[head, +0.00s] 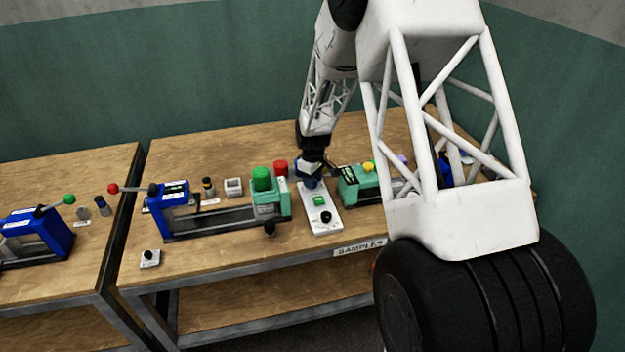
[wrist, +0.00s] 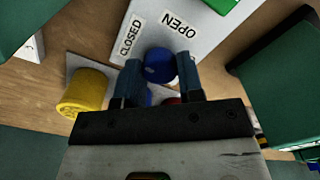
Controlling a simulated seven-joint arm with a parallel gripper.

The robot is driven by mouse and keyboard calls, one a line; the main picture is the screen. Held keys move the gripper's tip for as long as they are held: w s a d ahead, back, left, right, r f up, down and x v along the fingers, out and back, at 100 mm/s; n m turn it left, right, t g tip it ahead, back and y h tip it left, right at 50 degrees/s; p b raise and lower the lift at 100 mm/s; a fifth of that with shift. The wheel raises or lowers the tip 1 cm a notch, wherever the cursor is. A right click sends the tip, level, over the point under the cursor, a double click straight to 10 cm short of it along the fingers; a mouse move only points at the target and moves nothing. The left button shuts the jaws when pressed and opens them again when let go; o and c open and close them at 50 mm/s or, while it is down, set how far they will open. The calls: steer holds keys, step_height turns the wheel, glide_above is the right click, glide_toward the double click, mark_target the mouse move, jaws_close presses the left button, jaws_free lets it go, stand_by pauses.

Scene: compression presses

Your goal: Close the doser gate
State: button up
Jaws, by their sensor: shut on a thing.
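My gripper (head: 313,178) reaches down over the back end of a white doser panel (head: 322,222). In the wrist view, my gripper (wrist: 160,66) has its fingers on either side of a rounded blue knob (wrist: 158,62) and is shut on it.
A blue-and-green press (head: 215,215) stands left of the panel and a green machine (head: 360,185) stands close on the right. A red cap (head: 281,168) is behind. A yellow knob (wrist: 83,92) shows beside the fingers in the wrist view.

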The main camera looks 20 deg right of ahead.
steer(key=shift+n, duration=0.5)
steer(key=o, duration=0.9)
steer(key=shift+r, duration=3.9)
